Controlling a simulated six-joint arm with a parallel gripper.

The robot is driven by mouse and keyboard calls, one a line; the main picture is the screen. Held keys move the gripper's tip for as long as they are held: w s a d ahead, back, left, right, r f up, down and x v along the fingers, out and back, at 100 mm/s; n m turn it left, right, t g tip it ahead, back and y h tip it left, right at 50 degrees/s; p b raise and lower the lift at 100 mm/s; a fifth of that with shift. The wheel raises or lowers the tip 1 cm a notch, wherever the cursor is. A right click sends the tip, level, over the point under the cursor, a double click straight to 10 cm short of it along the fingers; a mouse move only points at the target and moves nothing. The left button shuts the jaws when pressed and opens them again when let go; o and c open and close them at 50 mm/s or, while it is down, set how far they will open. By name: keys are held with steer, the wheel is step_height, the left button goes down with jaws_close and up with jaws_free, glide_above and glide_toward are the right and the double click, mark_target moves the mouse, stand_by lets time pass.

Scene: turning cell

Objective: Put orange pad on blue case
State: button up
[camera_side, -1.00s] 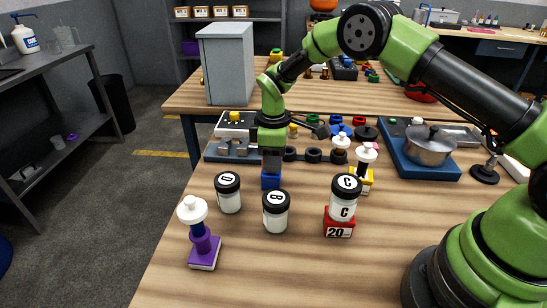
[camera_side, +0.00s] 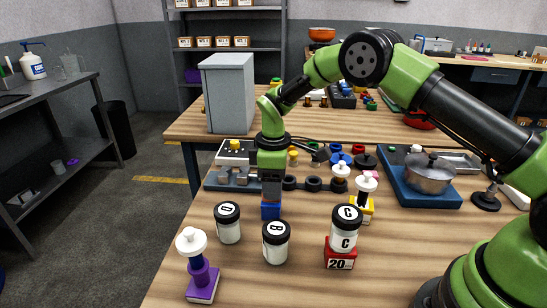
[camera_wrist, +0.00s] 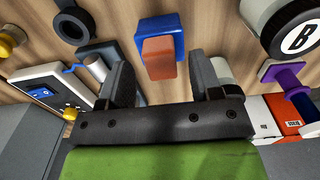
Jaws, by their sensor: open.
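The blue case (camera_wrist: 158,27) stands on the wooden table, and its blue front shows below my gripper in the side view (camera_side: 271,210). The orange pad (camera_wrist: 160,60) is a small orange-brown block on the near side of the blue case in the wrist view; it appears to sit against or on the case, but the contact is hard to judge. The pad is not visible in the side view. My gripper (camera_wrist: 168,80) is open, with one finger on each side of the pad and visible gaps to both. In the side view my gripper (camera_side: 271,192) points down just above the case.
White jars with black lids, D (camera_side: 228,226) and B (camera_side: 276,247), stand close in front. A jar C stack (camera_side: 343,240) is to the right. A purple-based stamp (camera_side: 202,275) is at front left. A blue tray with a pot (camera_side: 428,178) stands farther right.

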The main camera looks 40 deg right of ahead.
step_height(320, 180, up, 10)
steer(key=shift+r, duration=0.15)
steer(key=s+r+m+t+y, duration=0.2)
steer(key=s+r+m+t, duration=0.45)
steer(key=s+r, duration=1)
steer(key=s+f+m, duration=0.2)
steer(key=s+m, duration=0.4)
steer(key=s, duration=0.4)
steer(key=shift+s+d+f+t, duration=0.15)
steer(key=shift+d+f+t, duration=0.2)
steer(key=shift+d, duration=0.1)
steer(key=shift+m, duration=0.25)
